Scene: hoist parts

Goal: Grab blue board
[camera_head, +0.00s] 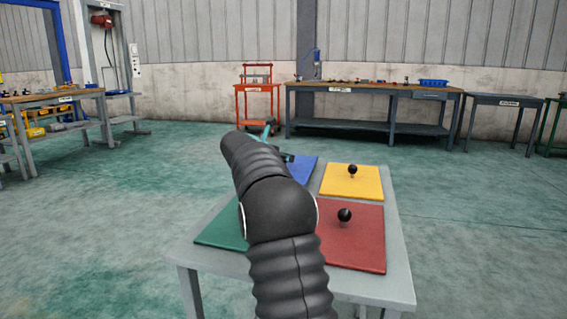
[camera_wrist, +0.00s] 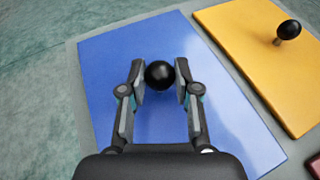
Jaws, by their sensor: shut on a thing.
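The blue board (camera_wrist: 106,62) lies flat on the grey table and fills most of the wrist view. A black ball knob (camera_wrist: 160,74) stands near its middle. My gripper (camera_wrist: 160,82) is over the board, with its two fingers closed on either side of the knob. In the head view only the far right part of the blue board (camera_head: 304,168) shows. My black arm hides the rest of it and most of my gripper.
A yellow board (camera_head: 352,181) and a red board (camera_head: 350,240), each with a black knob, lie right of my arm. A green board (camera_head: 222,228) lies at left, partly hidden. The grey table (camera_head: 396,240) has narrow free edges. Workbenches (camera_head: 375,89) stand along the far wall.

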